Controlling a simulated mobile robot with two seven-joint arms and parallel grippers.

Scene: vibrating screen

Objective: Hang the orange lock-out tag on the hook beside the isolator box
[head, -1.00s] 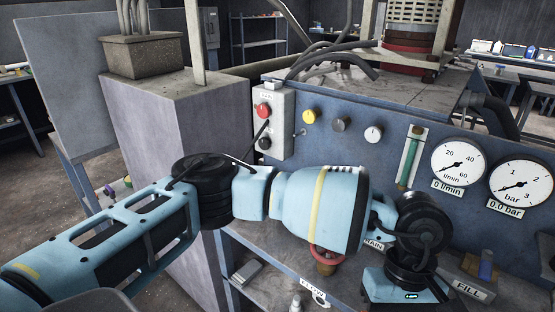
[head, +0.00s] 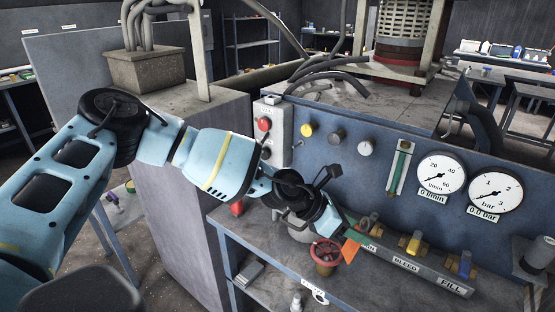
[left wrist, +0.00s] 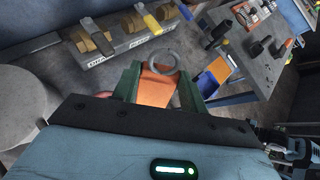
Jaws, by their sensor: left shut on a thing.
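My left gripper (head: 343,228) is shut on the orange lock-out tag (head: 351,250), which shows as a small orange patch low in front of the blue panel. In the left wrist view the tag (left wrist: 155,88) sits between the two green fingers, with a grey ring (left wrist: 163,58) at its far end. The grey isolator box (head: 272,132), with a red knob and a black knob, is on the panel's left end, up and left of the gripper. A small peg (head: 299,144) shows just right of the box; I cannot tell if it is the hook.
A valve rail (head: 411,262) with coloured handles runs along the panel's foot, right of the tag. A red pot-like part (head: 325,255) is just below the gripper. Gauges (head: 440,173) are at right.

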